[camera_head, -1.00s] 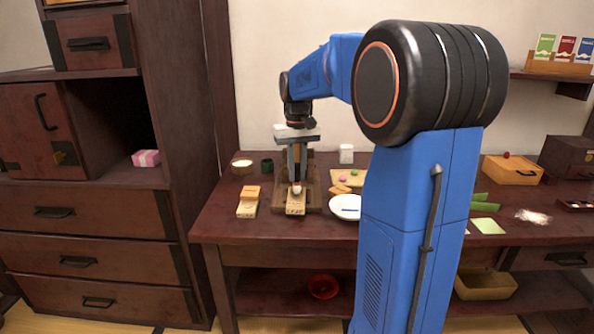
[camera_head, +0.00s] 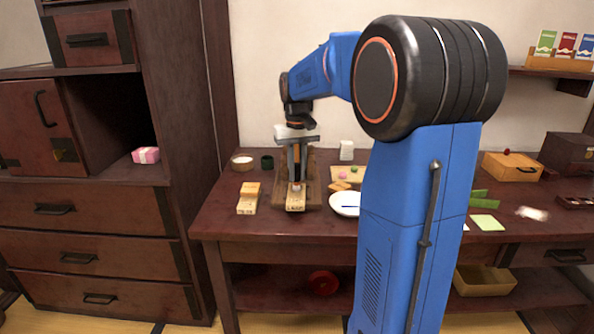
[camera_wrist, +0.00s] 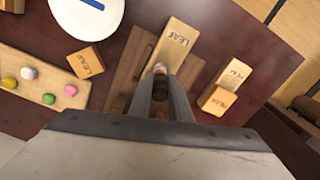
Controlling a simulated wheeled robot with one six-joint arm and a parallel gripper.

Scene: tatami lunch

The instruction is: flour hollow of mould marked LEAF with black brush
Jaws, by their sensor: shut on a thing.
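The mould marked LEAF (camera_wrist: 178,40) is a pale wooden block lying on the table; it also shows in the head view (camera_head: 295,206). My gripper (camera_wrist: 160,98) is shut on the black brush (camera_wrist: 160,84), whose dark body sits between the fingers. Its pale tip (camera_wrist: 160,68) points down at the end of the LEAF mould nearer my gripper. I cannot tell whether the tip touches the wood. The mould's hollow is hidden behind the brush and fingers. In the head view my gripper (camera_head: 297,178) stands upright over the mould.
A second mould (camera_wrist: 236,74) with a small block (camera_wrist: 217,99) lies right of it. A small block marked LEAF (camera_wrist: 86,62), a white plate (camera_wrist: 95,22) with a blue stick, and a board of coloured balls (camera_wrist: 20,90) are left. A white-filled bowl (camera_head: 242,162) stands behind.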

